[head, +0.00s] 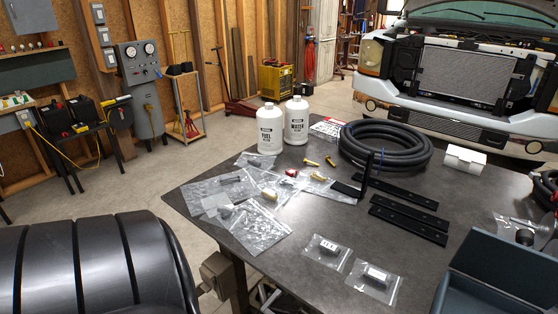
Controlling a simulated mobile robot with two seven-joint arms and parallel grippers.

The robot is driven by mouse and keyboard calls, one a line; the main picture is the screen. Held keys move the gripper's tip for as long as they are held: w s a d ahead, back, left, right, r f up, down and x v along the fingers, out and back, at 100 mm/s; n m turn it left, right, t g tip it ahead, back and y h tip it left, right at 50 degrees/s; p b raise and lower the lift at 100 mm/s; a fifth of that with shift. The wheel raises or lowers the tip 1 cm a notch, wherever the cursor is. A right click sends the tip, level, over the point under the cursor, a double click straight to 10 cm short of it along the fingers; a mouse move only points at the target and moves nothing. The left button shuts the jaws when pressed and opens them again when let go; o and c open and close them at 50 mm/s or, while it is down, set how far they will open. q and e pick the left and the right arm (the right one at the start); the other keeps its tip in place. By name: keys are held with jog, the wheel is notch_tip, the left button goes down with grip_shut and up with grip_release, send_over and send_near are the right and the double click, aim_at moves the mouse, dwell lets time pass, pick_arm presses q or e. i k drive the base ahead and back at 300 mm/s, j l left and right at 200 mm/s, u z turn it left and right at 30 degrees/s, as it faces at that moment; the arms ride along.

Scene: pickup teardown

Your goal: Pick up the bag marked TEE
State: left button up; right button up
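Two small clear bags lie flat near the front edge of the dark table (285,262). The left one (327,251) holds a dark part and has a white label that seems to read TEE, though the print is very small. The right one (374,280) also holds a dark part and has a white label I cannot read. The two bags lie close together, with nothing on top of them. Neither of my grippers is in view.
More clear bags (247,225) overlap at the table's left. A dark blue-grey bin (490,270) is at right.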

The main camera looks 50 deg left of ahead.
aim_at(328, 249)
jog(key=i+l+u, duration=0.1)
jog(key=u, duration=1.4)
jog(key=j+z, duration=0.3)
jog(key=j, duration=1.2)
